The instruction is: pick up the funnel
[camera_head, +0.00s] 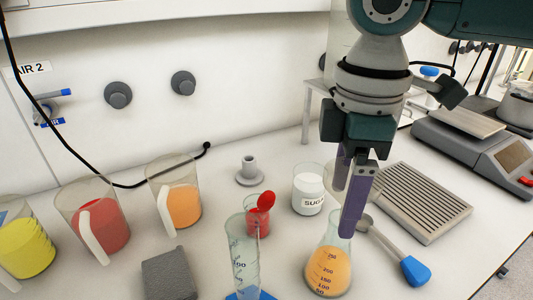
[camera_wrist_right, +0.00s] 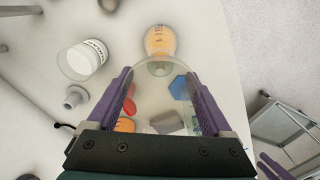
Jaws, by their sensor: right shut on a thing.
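My right gripper (camera_head: 352,205) points down above the bench, its purple fingers close to the conical flask of orange juice (camera_head: 328,268). In the right wrist view the gripper (camera_wrist_right: 158,76) is shut on the clear funnel (camera_wrist_right: 158,95), whose wide round body fills the space between the fingers. In the head view the funnel is mostly hidden by the fingers and hard to make out. The flask also shows in the wrist view (camera_wrist_right: 160,40), beyond the funnel. Purple finger parts at the wrist view's lower right corner look like my left gripper (camera_wrist_right: 274,166); its opening is unclear.
A measuring cylinder (camera_head: 244,255), a red cup (camera_head: 257,220), a sugar jar (camera_head: 308,192) and a grey stand (camera_head: 249,172) are left of the gripper. A blue-tipped scoop (camera_head: 414,270) and a ribbed grey tray (camera_head: 425,203) lie right. Juice jugs (camera_head: 95,218) stand far left.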

